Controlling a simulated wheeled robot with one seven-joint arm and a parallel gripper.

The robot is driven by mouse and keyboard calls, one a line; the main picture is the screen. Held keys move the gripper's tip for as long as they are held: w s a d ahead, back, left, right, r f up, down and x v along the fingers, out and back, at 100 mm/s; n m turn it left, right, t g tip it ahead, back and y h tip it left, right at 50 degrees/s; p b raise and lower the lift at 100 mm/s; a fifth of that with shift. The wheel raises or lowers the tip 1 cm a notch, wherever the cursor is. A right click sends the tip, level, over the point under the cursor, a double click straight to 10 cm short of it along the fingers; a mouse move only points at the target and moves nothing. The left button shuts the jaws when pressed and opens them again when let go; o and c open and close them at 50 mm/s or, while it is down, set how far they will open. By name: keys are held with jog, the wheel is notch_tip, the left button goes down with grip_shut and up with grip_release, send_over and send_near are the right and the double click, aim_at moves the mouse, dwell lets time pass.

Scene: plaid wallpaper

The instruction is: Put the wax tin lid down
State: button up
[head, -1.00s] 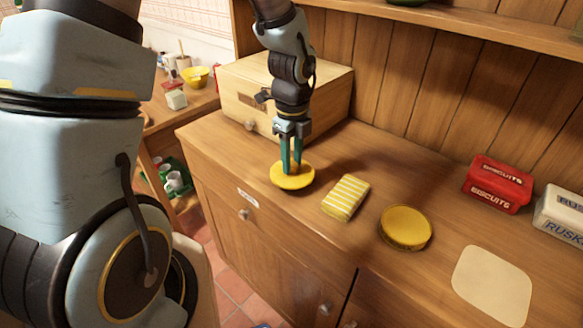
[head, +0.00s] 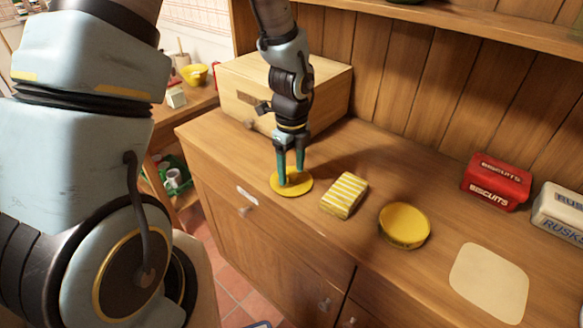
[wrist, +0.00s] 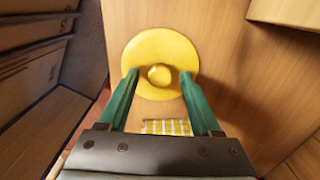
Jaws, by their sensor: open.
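The wax tin lid (head: 299,188) is a flat yellow disc lying on the wooden dresser top, near its front left edge. In the wrist view the lid (wrist: 160,50) shows a round knob at its centre. My gripper (head: 291,180) is open directly over the lid, with its green fingertips (wrist: 157,75) apart on either side of the knob and a gap to each. A round yellow tin (head: 404,226) stands to the right on the same top, beyond a striped item.
A yellow-and-white striped block (head: 344,195) lies just right of the lid. A wooden box (head: 320,95) stands behind my gripper. A red biscuit tin (head: 495,182), a white rusks tin (head: 562,213) and a pale mat (head: 489,282) are at the right.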

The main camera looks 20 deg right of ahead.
aim_at(292, 173)
jog(key=shift+r, duration=0.1)
notch_tip(292, 173, up, 12)
jog(key=b, duration=0.2)
jog(key=w+a+n+t, duration=0.1)
jog(key=a+n, duration=2.4)
jog(key=n, duration=0.4)
jog(key=shift+w+a+t, duration=0.15)
jog(key=shift+a+t, duration=0.05)
jog(key=shift+t, duration=0.1)
